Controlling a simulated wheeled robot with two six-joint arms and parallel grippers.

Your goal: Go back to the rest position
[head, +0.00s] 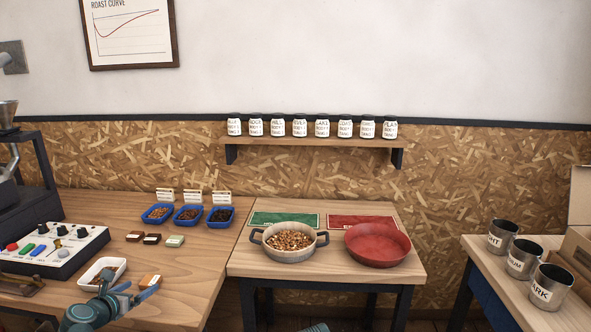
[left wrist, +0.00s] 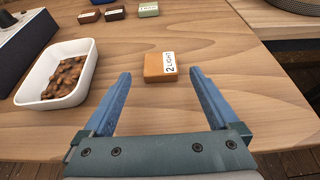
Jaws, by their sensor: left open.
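My left gripper (head: 130,288) is over the front of the left table, with its jaws apart and nothing between them. In the left wrist view its two blue fingers (left wrist: 160,84) point at a small orange-brown block (left wrist: 152,68) with a white label reading "2 LIGHT". The block lies on the table just beyond the fingertips, roughly centred between them. In the head view this block (head: 150,280) shows right beside the gripper. A white tray of brown beans (left wrist: 66,84) stands left of the gripper.
A control box (head: 58,250) stands left. Three small blocks (head: 152,239) and blue bean trays (head: 188,215) lie farther back. The middle table holds a pot of beans (head: 289,257) and a red bowl (head: 377,258). Metal cups (head: 522,262) stand right. Bare wood lies right of the orange-brown block.

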